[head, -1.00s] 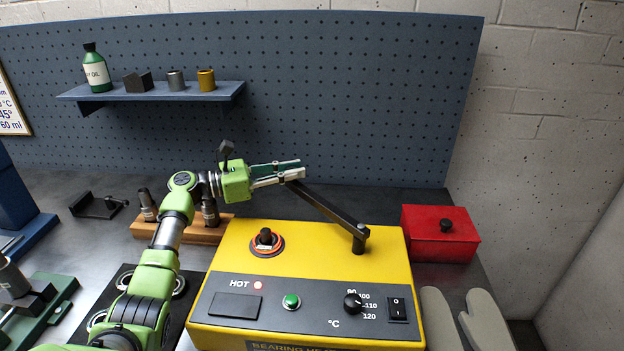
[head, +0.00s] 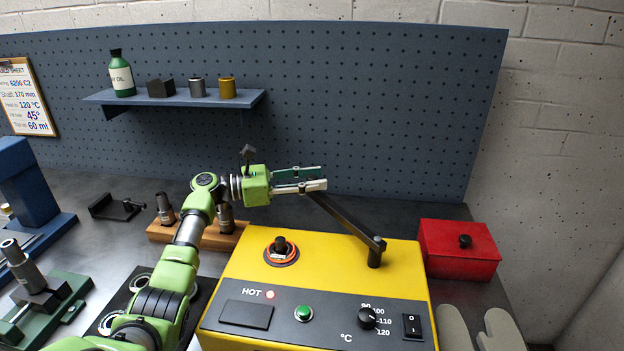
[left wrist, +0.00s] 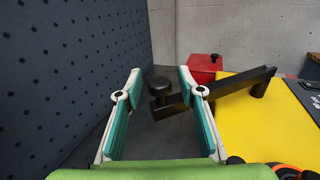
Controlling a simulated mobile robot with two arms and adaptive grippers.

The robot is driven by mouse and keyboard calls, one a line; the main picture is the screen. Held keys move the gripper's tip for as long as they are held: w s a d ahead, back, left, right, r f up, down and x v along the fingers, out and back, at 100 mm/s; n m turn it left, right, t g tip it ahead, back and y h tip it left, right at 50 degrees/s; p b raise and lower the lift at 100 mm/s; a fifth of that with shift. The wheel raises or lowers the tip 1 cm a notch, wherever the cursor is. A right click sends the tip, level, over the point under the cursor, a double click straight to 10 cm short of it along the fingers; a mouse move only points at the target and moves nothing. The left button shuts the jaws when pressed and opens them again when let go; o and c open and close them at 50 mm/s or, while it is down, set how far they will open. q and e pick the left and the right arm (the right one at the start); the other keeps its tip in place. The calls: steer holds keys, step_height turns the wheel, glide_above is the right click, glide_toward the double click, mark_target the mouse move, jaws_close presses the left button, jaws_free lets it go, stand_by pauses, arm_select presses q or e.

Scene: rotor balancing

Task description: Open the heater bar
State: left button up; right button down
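The heater bar (head: 345,218) is a dark bar on a post at the right rear of the yellow heater (head: 330,262). It is swung out past the heater's rear edge, towards the back left. In the left wrist view the bar (left wrist: 222,90) ends in a black knob (left wrist: 160,85). My left gripper (head: 324,176) is at this free end, which it partly hides in the head view. In the left wrist view the gripper's fingers (left wrist: 157,85) are apart, with the knob seen in the gap and no finger visibly touching it. My right gripper is not in view.
A black post with an orange ring (head: 281,252) stands on the heater's top. A red box (head: 458,250) sits to the right, with grey mitts (head: 500,330) in front of it. The pegboard (head: 400,110) closes off the back. A wooden block (head: 200,236) with tools is left of the heater.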

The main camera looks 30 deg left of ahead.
arm_select(q)
steer(key=v, duration=1.2)
